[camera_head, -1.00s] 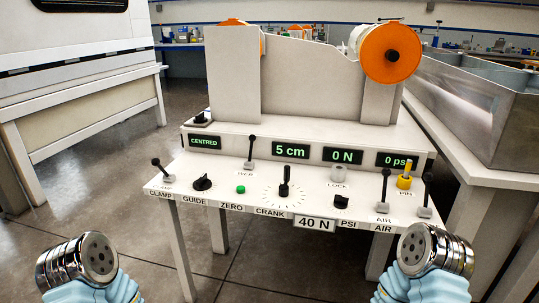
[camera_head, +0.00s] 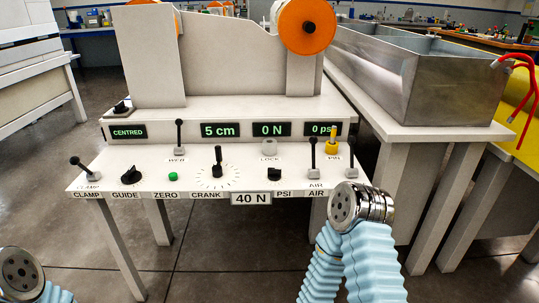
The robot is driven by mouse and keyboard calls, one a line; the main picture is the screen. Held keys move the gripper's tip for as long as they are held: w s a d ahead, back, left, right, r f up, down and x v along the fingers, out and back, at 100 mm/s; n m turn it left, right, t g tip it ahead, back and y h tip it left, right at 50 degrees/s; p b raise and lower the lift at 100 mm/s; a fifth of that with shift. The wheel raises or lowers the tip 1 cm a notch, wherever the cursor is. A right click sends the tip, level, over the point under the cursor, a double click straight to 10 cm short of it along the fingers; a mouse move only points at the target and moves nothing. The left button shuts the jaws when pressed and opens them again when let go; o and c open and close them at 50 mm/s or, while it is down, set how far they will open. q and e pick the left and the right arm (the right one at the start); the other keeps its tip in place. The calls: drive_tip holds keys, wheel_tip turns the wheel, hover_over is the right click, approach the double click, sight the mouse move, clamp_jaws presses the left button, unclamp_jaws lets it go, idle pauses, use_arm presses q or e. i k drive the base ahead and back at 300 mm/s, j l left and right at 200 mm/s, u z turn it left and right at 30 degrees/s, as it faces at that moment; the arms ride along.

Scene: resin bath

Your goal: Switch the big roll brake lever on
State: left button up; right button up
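The control console (camera_head: 230,118) stands ahead, with a white roll with an orange flange (camera_head: 304,27) mounted on top. No label reading "brake" is legible. Several black-knobbed levers stand up from the panel: one by CLAMP (camera_head: 87,168), one at the back left (camera_head: 179,135), and two at the right near the AIR labels, a left one (camera_head: 313,155) and a right one (camera_head: 337,150). My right arm's round metal end (camera_head: 362,204) is in front of the panel's right corner, apart from the levers. My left arm's end (camera_head: 20,275) is low at the left edge, far from the console. No fingers are distinguishable on either.
A yellow-handled control (camera_head: 332,147) sits close beside the right AIR levers. A metal trough (camera_head: 420,75) on a white table (camera_head: 405,130) stands to the right, with red hoses (camera_head: 528,80) beyond. The floor (camera_head: 230,270) in front is clear.

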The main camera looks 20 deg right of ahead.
sight(351, 140)
drive_tip(key=k+l+u, duration=0.1)
drive_tip(key=l, duration=0.3)
drive_tip(key=k+l+u, duration=0.15)
drive_tip(key=l, duration=0.2)
drive_tip(key=k+l+u, duration=0.1)
drive_tip(key=l, duration=0.25)
drive_tip(key=k+l+u, duration=0.15)
drive_tip(key=l, duration=0.2)
drive_tip(key=k+l+u, duration=0.1)
drive_tip(key=l, duration=0.25)
drive_tip(key=k, duration=0.1)
